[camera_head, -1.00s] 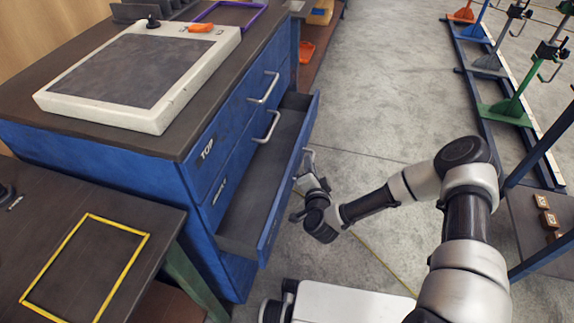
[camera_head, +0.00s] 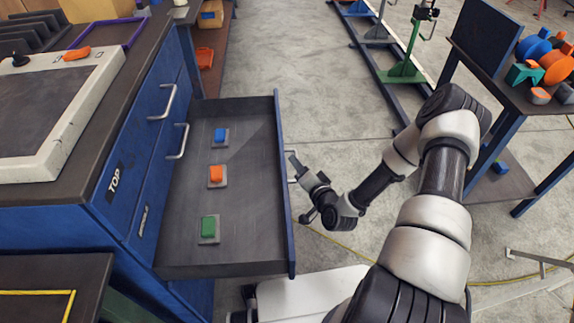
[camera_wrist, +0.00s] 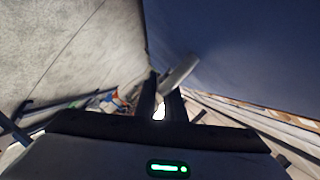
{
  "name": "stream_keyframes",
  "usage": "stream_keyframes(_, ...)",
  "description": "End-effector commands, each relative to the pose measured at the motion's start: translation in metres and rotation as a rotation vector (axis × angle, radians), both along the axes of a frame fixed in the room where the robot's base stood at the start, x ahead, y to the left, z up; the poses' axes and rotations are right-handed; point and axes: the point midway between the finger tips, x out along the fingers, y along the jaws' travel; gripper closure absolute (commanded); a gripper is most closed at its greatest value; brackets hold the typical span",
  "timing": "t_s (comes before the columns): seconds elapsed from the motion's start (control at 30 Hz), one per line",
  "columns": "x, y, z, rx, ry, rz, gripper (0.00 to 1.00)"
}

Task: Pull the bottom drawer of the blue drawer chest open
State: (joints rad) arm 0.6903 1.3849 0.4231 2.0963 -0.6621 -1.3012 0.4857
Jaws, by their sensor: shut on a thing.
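The blue drawer chest (camera_head: 128,150) stands at the left in the head view, with two closed upper drawers. Its bottom drawer (camera_head: 180,257) is pulled well out, and its grey inside shows. A blue block (camera_head: 220,135), an orange block (camera_head: 216,174) and a green block (camera_head: 209,227) sit in it on small grey pads. My gripper (camera_head: 292,170) is at the outer side of the drawer front, shut on its handle. In the wrist view the bar of the handle (camera_wrist: 179,72) crosses at the fingertips (camera_wrist: 160,100), beside the blue drawer front (camera_wrist: 235,60).
A workbench with a yellow outline (camera_head: 35,293) is at the lower left. A table with coloured parts (camera_head: 530,75) stands at the right.

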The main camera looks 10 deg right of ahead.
Motion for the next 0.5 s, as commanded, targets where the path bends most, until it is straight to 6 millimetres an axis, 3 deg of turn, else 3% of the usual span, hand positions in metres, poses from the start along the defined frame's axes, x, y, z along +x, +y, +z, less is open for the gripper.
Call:
stream_keyframes(0.43,-0.0015,-0.0040,-0.0017,-0.001,0.004,0.000,1.00)
stream_keyframes(0.5,-0.0014,-0.0039,-0.0017,-0.001,0.004,0.000,0.81)
